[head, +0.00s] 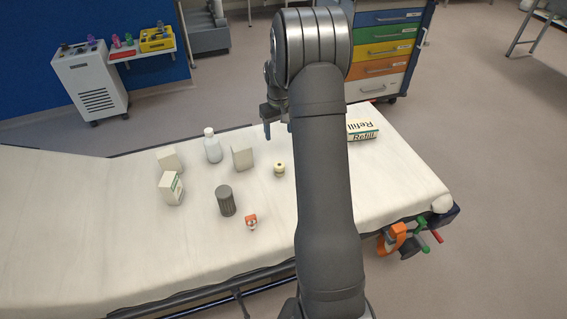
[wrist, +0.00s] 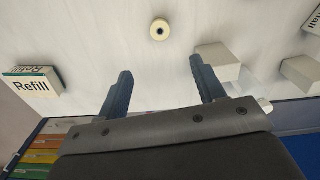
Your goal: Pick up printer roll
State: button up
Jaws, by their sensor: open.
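The printer roll (head: 280,169) is a small cream roll with a dark centre, standing on the white sheet of the stretcher (head: 380,180) left of my arm in the head view. The wrist view shows the roll (wrist: 160,29) from above, near the top edge and roughly centred between the fingers. My gripper (head: 268,125) is beyond the roll and above the sheet, partly hidden by my arm. In the wrist view my gripper (wrist: 161,72) has its two dark fingers wide apart with nothing between them. The roll is clear of the fingertips.
A pale box (head: 242,158), a white bottle (head: 212,148), more boxes (head: 171,189), a dark ribbed cylinder (head: 226,201) and a small orange-and-white item (head: 251,222) stand left of the roll. A Refill box (head: 362,133) lies right of my arm. Bare sheet surrounds the roll.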

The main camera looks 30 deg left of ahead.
aim_at(279, 164)
notch_tip(279, 164, down, 18)
jog(key=n, duration=0.3)
jog(key=c, duration=1.1)
